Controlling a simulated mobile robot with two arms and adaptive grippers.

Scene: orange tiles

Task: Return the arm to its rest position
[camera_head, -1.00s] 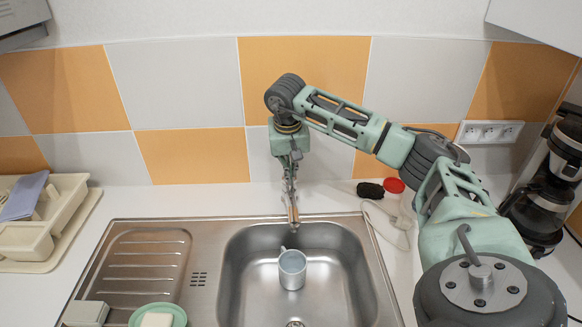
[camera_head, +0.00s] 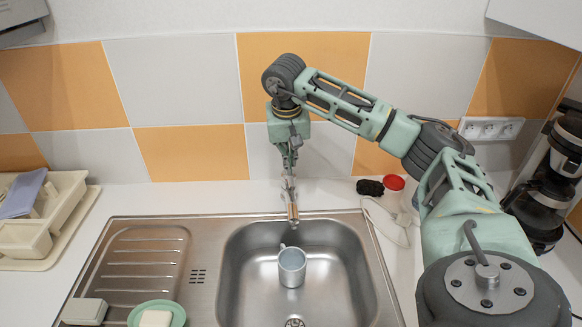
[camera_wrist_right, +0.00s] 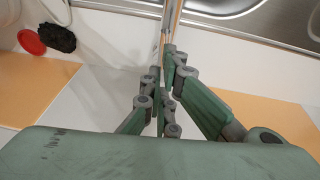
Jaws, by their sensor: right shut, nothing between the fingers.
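My right arm (camera_head: 345,105) reaches in from the right, and its gripper (camera_head: 293,217) points down above the back edge of the sink. The gripper's fingers are together with nothing between them. In the right wrist view the closed fingers (camera_wrist_right: 167,35) extend toward the sink edge. A grey-blue mug (camera_head: 292,267) stands in the sink basin (camera_head: 335,290), below and in front of the fingertips, apart from them. My left gripper is not in view.
A coffee maker (camera_head: 550,185) stands at the right. A black sponge-like item (camera_head: 370,187) and a red-topped item (camera_head: 394,183) sit on the counter behind the sink. A dish rack (camera_head: 62,205) is at left; a green dish (camera_head: 157,312) is on the drainer. Tiled wall (camera_head: 190,155) is close behind.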

